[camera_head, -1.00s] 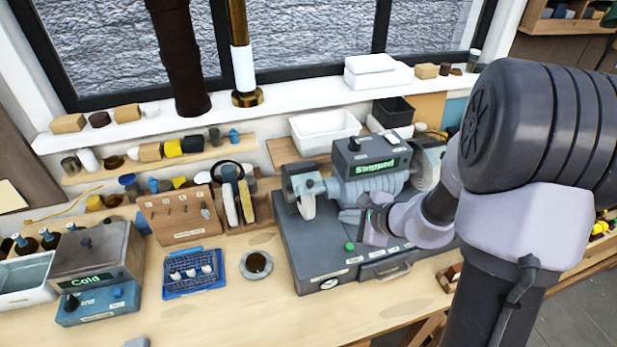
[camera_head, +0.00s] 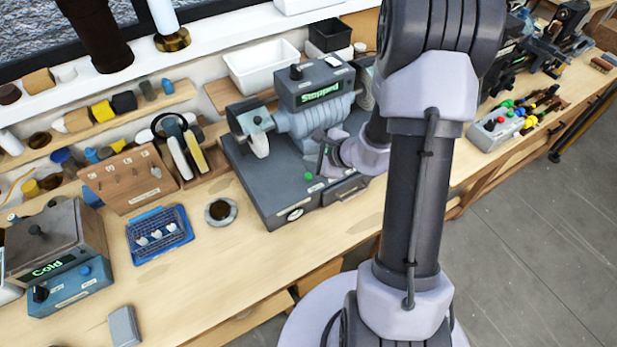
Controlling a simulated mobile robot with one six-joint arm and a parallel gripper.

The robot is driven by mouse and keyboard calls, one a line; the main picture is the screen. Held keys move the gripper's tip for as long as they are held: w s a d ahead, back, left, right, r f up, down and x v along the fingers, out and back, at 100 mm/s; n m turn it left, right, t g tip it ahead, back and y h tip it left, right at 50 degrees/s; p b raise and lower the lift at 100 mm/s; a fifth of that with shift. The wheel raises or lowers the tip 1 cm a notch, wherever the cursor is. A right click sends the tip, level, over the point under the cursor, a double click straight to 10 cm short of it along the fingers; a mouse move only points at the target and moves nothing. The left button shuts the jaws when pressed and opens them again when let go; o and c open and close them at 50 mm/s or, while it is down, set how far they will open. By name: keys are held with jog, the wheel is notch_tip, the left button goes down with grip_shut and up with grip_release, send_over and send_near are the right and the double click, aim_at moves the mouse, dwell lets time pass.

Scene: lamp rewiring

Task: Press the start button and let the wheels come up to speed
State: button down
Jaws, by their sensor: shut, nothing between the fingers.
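The grey polishing machine (camera_head: 262,187) sits on the bench with a motor and wheels on top. Its display (camera_head: 320,93) reads "Stopped". The green start button (camera_head: 308,176) is on the front part of the machine's top. A pale wheel (camera_head: 259,144) shows at the left end of the motor; the right end is partly hidden by my arm. My gripper (camera_head: 322,160) is shut and empty, just above and right of the green button in the picture. I cannot tell whether it touches the machine.
A round dish (camera_head: 221,211), a blue basket tray (camera_head: 159,235) and a wooden tool rack (camera_head: 130,180) stand left of the machine. A heater box reading "Cold" (camera_head: 58,250) is further left. The front bench is mostly clear.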

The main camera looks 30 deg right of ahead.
jog(key=b, duration=0.3)
send_over(311, 177)
notch_tip(311, 177, down, 5)
jog(key=shift+r, duration=0.2)
jog(key=shift+f+b, duration=0.45)
jog(key=shift+b, duration=0.15)
jog(key=shift+f, duration=0.15)
dwell(0.9)
jog(key=shift+f+b, duration=0.3)
jog(key=shift+b, duration=0.45)
jog(key=shift+f+b, duration=0.45)
jog(key=shift+b, duration=0.15)
dwell(0.4)
jog(key=shift+r, duration=0.1)
jog(key=shift+r+p, duration=0.45)
jog(key=shift+r, duration=0.35)
jog(key=shift+r, duration=0.1)
